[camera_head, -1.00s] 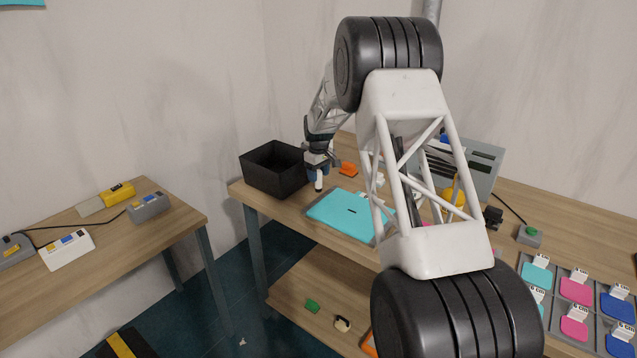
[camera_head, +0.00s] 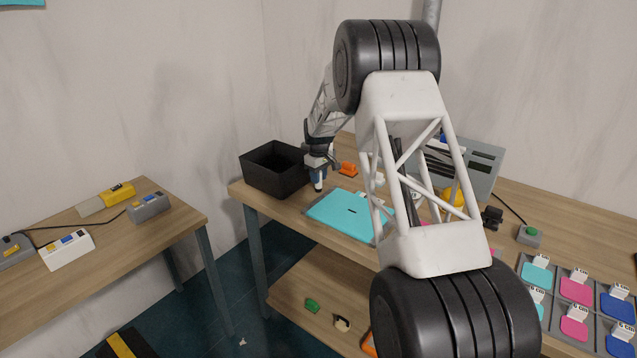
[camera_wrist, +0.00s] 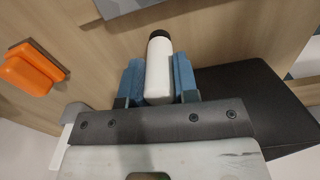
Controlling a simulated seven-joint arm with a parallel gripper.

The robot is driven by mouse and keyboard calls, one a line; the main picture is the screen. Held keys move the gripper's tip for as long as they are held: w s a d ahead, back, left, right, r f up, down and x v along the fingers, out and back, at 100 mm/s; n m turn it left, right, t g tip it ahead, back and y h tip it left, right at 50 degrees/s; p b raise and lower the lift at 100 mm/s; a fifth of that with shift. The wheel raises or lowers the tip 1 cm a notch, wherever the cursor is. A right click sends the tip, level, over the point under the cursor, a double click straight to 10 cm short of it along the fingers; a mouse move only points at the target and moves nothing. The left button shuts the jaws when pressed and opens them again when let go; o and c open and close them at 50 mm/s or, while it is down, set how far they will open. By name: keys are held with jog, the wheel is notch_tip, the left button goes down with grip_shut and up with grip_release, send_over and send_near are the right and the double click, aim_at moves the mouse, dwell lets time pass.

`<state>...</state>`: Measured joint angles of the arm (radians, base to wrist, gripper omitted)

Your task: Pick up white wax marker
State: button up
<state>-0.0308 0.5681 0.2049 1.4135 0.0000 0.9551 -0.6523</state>
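The white wax marker (camera_wrist: 159,72) is a white cylinder with a black end, seen in the wrist view between the two blue finger pads. My gripper (camera_wrist: 160,85) has a pad close against each side of it, with no clear gap, and looks shut on it. In the head view my gripper (camera_head: 318,178) is low over the table beside the black bin, and only the marker's dark lower end (camera_head: 318,189) shows clearly below the fingers. The marker looks upright, black end down. Whether it touches the table is hard to tell.
The black bin (camera_head: 247,172) stands just left of my gripper. An orange object (camera_head: 348,169) lies to the right and a turquoise panel (camera_head: 345,214) lies in front, on the wooden table (camera_head: 262,203). A grey slotted box (camera_head: 482,165) stands farther right.

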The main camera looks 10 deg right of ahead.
jog(key=shift+c, duration=1)
jog(key=shift+r, duration=0.1)
jog(key=shift+r, duration=0.75)
notch_tip(320, 180, up, 2)
jog(key=shift+r, duration=0.1)
jog(key=s, duration=1)
jog(key=s+r, duration=0.1)
jog(key=s, duration=0.5)
jog(key=shift+d, duration=0.25)
jog(key=shift+d+r, duration=0.1)
jog(key=d+r, duration=0.5)
jog(key=shift+w+d+r, duration=0.2)
jog(key=shift+d+r, duration=0.15)
jog(key=shift+r, duration=0.05)
